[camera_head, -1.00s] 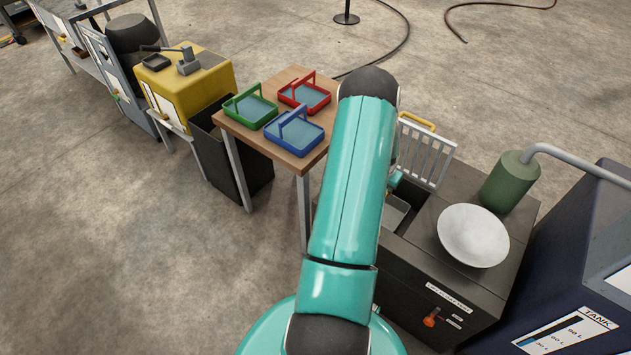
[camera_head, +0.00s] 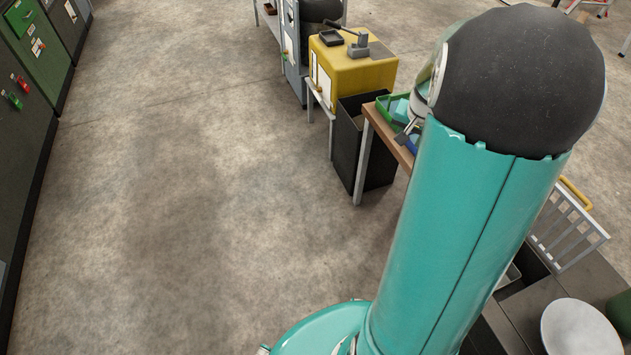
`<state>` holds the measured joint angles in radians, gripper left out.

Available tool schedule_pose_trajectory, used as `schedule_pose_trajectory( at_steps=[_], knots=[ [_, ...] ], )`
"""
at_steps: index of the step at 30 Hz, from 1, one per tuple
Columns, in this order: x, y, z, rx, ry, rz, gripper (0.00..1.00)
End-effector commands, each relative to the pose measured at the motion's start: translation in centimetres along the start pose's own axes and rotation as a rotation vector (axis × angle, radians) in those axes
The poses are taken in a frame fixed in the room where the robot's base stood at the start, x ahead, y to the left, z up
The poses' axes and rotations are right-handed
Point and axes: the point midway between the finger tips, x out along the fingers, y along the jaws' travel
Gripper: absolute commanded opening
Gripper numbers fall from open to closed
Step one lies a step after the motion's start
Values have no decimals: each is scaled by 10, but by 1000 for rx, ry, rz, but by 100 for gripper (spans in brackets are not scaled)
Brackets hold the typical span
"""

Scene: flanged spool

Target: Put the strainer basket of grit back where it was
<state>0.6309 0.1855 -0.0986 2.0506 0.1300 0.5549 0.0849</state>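A white slatted piece with a yellow handle (camera_head: 568,238) stands at the right, at the far edge of the dark cabinet. I cannot tell if it is the strainer basket, and I see no grit. The green handled tray (camera_head: 384,103) and a bit of the blue tray (camera_head: 414,144) show on the wooden table (camera_head: 385,138); my arm covers the rest. A small grey and dark part beside my arm, over the trays, may be my gripper (camera_head: 408,131). Its fingers are too hidden to tell open from shut.
A dark open bin (camera_head: 362,150) stands left of the table, before a yellow machine (camera_head: 352,70). A white bowl (camera_head: 578,330) sits on the dark cabinet (camera_head: 535,310) at bottom right. Green cabinets (camera_head: 35,45) line the left edge. The floor between is clear.

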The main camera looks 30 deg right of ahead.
Motion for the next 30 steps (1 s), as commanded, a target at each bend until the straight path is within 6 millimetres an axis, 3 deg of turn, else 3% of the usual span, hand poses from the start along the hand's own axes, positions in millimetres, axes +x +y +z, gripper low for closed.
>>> schedule_pose_trajectory(
  at_steps=[1,6,12,16,21,25,30],
  knots=[
    [-23,-25,12,-59,9,-25,36],
    [-86,-85,66,-244,19,-91,36],
    [-151,-126,142,-463,36,-161,36],
    [-185,-136,194,-605,52,-202,36],
    [-215,-134,252,-766,76,-244,36],
    [-225,-128,276,-836,88,-259,36],
    [-227,-125,283,-858,90,-262,36]
  ],
)
